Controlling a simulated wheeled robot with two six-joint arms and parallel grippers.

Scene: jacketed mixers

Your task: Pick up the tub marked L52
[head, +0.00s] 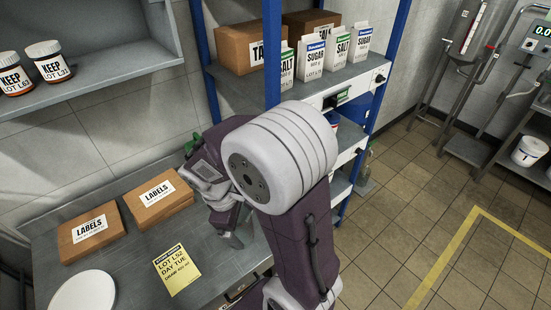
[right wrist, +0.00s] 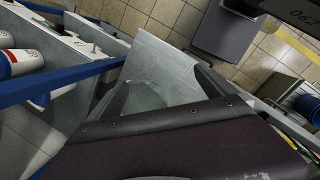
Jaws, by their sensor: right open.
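No tub that I can read as L52 shows. The left tub (head: 15,82) seems to read L63 and the right tub (head: 50,66) L53, in small print. A yellow card (head: 176,270) reading LOT L52, DAY TUE, sugar lies on the grey bench. My right gripper (head: 238,236) is over the bench, right of the card, partly hidden by my arm. In the right wrist view its fingers (right wrist: 165,95) are apart with nothing clear between them. My left gripper is out of view.
Two cardboard LABELS boxes (head: 92,231) (head: 158,197) and a white round plate or lid (head: 82,292) are on the bench (head: 125,265). A blue-posted rack (head: 398,45) holds cartons and boxes behind my arm. A white tub (head: 529,151) stands far right. The tiled floor is clear.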

